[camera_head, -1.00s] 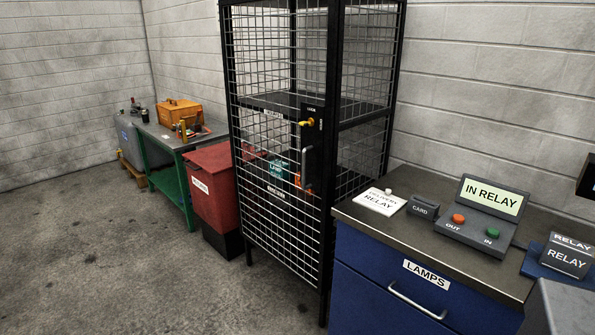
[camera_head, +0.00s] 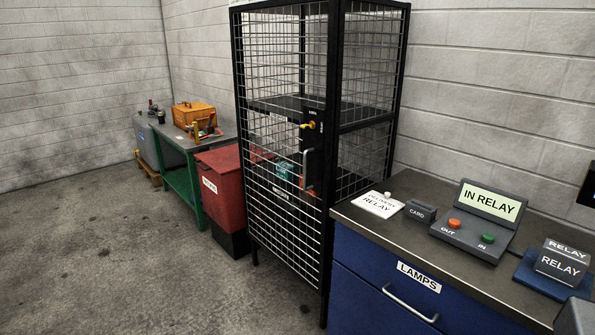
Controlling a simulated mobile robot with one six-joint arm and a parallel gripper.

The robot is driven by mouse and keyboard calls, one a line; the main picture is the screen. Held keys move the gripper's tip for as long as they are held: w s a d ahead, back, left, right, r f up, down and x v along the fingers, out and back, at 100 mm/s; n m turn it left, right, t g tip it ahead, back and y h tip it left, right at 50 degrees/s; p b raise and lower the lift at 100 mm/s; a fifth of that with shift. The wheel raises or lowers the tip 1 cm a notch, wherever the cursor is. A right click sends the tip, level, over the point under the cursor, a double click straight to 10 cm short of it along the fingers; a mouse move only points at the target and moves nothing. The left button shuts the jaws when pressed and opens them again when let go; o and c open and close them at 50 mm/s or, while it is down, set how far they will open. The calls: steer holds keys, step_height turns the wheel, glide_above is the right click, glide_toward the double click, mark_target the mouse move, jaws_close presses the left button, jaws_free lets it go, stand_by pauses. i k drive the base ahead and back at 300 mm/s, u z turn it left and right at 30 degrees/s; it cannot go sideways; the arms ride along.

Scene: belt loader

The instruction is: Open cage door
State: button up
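The cage (camera_head: 287,113) is a tall black frame with wire mesh sides, standing against the back wall in the head view. Its door faces left and front and looks shut. A black lock plate with a yellow key or knob (camera_head: 307,125) sits on the door's right edge. A vertical grey door handle (camera_head: 306,168) is below it. Inside, a shelf (camera_head: 290,103) spans the cage, and a teal box (camera_head: 285,170) and a red item show through the mesh lower down.
A blue cabinet (camera_head: 368,305) with a "LAMPS" drawer stands right of the cage. Its top holds a button console (camera_head: 472,236), a card holder (camera_head: 420,211) and relay boxes (camera_head: 563,262). A red bin (camera_head: 222,186) and green bench (camera_head: 181,181) stand left. The floor in front is clear.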

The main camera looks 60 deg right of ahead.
mark_target(317, 141)
steer(key=z, duration=0.1)
steer(key=i, duration=0.95)
steer(key=u, duration=0.05)
